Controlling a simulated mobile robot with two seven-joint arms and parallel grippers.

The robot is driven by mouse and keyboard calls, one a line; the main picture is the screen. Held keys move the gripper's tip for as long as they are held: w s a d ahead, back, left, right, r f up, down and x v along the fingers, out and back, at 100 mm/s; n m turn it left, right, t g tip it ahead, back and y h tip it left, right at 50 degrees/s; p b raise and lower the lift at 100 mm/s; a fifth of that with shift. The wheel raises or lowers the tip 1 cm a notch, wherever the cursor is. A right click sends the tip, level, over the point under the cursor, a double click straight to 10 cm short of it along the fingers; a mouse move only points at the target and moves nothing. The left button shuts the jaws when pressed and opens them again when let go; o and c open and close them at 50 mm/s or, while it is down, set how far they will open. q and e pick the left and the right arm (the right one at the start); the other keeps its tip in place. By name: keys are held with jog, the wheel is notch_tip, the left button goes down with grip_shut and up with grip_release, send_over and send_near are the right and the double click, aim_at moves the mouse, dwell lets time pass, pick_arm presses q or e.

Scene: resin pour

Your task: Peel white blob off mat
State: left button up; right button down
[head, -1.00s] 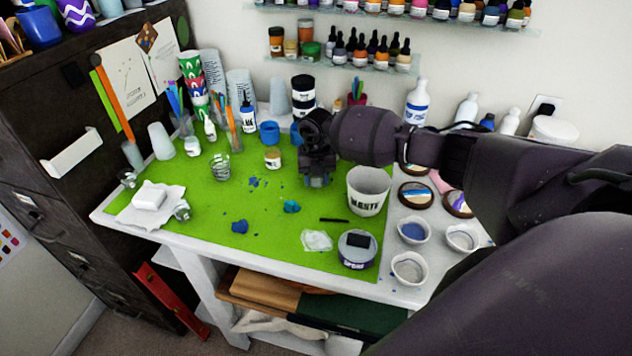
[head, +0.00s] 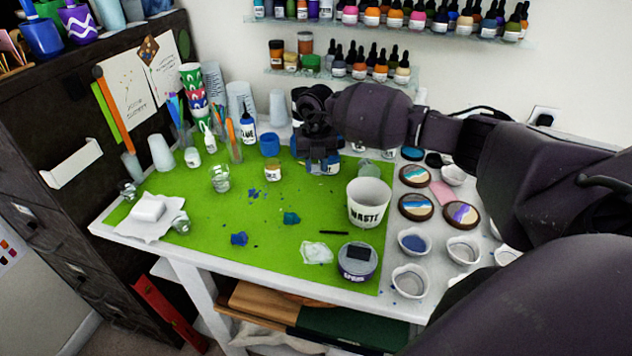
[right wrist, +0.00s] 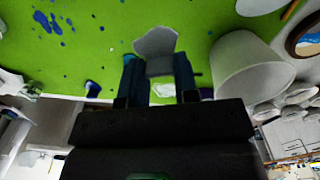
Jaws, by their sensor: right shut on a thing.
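My right gripper (head: 323,168) is over the back part of the green mat (head: 215,240), left of the waste cup. In the right wrist view its fingers (right wrist: 155,80) are shut on a pale grey-white, flat, irregular piece (right wrist: 157,45). I cannot tell whether this piece touches the mat. A whitish, translucent blob (head: 316,250) lies near the mat's front edge, and it also shows beyond the fingers in the right wrist view (right wrist: 164,90). A blue blob (head: 239,238) and a teal blob (head: 291,218) lie on the mat. My left gripper is not in view.
The white waste cup (head: 369,205) stands right of my right gripper. A grey-purple jar (head: 357,264) and a black stick (head: 333,232) are near the whitish blob. Small cups and coasters (head: 415,207) fill the right side. The mat's front middle is mostly clear.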

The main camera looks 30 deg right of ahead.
notch_tip(320, 180, up, 11)
notch_tip(320, 180, up, 5)
jog(key=p, duration=0.2)
send_over(316, 164)
jog(key=w+d, duration=0.1)
jog(key=w, duration=0.1)
jog(key=shift+s+r, duration=0.1)
jog(key=shift+r, duration=0.05)
dwell(1.1)
jog(key=shift+b, duration=0.3)
jog(key=shift+r, duration=0.15)
